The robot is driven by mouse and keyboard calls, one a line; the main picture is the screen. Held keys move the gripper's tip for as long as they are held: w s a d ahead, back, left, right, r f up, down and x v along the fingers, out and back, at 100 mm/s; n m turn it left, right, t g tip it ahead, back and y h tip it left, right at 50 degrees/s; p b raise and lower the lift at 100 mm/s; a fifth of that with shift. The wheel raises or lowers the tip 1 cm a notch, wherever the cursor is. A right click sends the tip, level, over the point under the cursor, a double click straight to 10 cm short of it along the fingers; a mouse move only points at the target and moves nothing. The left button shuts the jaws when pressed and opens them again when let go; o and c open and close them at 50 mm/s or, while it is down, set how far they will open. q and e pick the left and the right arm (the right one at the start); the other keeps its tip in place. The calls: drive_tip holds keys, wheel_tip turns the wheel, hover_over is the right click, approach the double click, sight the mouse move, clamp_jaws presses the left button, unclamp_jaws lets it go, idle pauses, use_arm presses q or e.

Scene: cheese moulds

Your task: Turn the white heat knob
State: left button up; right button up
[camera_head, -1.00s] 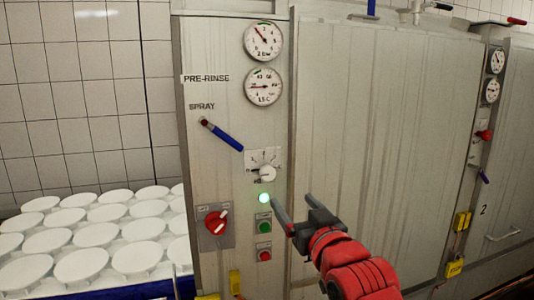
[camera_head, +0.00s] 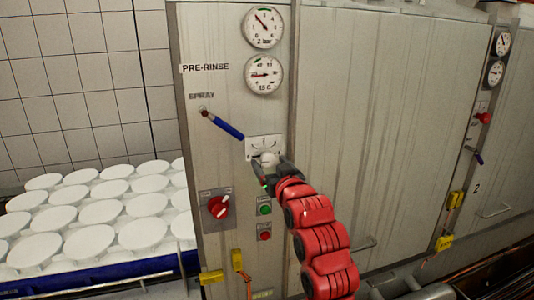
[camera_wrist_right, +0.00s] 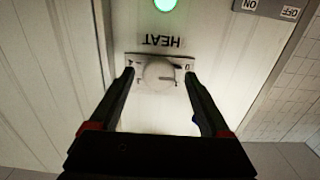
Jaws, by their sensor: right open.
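The white heat knob (camera_head: 269,159) is round and sits on a pale scale plate (camera_head: 264,142) on the grey metal panel, below the two gauges. In the right wrist view the knob (camera_wrist_right: 159,73) lies between the two fingertips, with the word HEAT beside its plate. My right gripper (camera_head: 271,175) is open at the knob, one finger on each side. A gap shows between the knob and each finger in the wrist view (camera_wrist_right: 160,95). In the head view the gripper partly covers the knob's lower side. My left gripper is not in view.
A blue spray lever (camera_head: 225,127) points down toward the knob's plate. A red rotary switch (camera_head: 218,207), a green button (camera_head: 264,208) and a red button (camera_head: 264,235) sit below. White moulds (camera_head: 101,212) fill the table at left.

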drive_tip(key=shift+w+a+r, duration=0.2)
drive_tip(key=shift+w, duration=0.3)
drive_tip(key=shift+w+a+f+p, duration=0.2)
drive_tip(key=shift+w+p, duration=0.2)
drive_tip(key=shift+w, duration=0.25)
drive_tip(key=shift+w, duration=0.1)
drive_tip(key=shift+w, duration=0.15)
clamp_jaws()
